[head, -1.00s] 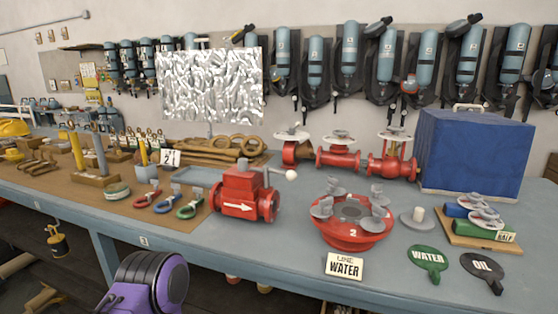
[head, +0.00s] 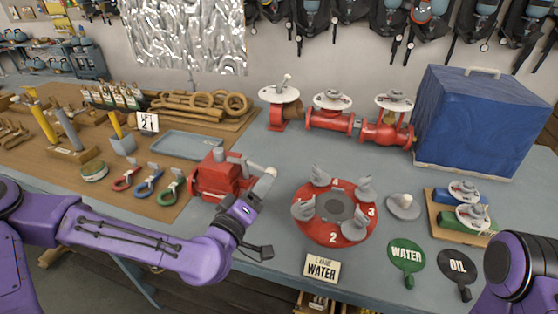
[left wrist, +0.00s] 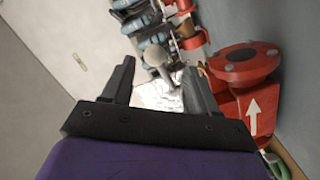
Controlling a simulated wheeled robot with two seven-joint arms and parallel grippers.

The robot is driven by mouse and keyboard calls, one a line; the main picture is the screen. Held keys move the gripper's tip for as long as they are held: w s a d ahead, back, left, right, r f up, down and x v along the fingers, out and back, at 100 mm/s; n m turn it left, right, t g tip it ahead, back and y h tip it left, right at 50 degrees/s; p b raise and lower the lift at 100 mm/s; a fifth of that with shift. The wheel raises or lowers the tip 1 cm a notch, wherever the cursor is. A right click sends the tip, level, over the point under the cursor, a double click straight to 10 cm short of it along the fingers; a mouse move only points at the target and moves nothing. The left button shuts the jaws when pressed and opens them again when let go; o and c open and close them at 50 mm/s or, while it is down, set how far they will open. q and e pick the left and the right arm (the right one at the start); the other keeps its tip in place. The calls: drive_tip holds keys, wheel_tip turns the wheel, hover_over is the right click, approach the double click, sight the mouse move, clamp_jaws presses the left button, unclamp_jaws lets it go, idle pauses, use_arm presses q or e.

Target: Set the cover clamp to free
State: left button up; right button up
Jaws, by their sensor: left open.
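A red valve-like body (head: 215,177) stands on the bench, left of centre. A grey lever with a pale round knob (head: 270,173) points right from its top. No clamp is labelled; this lever may be the cover clamp. My left gripper (head: 262,215) is open and empty at the right front of the red body, close to the knob. My right gripper is out of view.
A red round flange (head: 335,235) with several grey clamps and numbers stands to the right. A "LINE WATER" sign (head: 322,268) is in front of it. A blue tray (head: 190,145) lies behind the red body. A large blue box (head: 470,120) stands at back right.

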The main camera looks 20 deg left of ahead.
use_arm(q)
drive_tip(key=w+d+b, duration=0.1)
drive_tip(key=w+b, duration=0.1)
drive_tip(key=w, duration=0.5)
drive_tip(key=shift+w+d+r+b, duration=0.2)
drive_tip(key=shift+r+b, duration=0.1)
drive_tip(key=shift+r, duration=0.1)
drive_tip(key=shift+w+f, duration=0.1)
clamp_jaws()
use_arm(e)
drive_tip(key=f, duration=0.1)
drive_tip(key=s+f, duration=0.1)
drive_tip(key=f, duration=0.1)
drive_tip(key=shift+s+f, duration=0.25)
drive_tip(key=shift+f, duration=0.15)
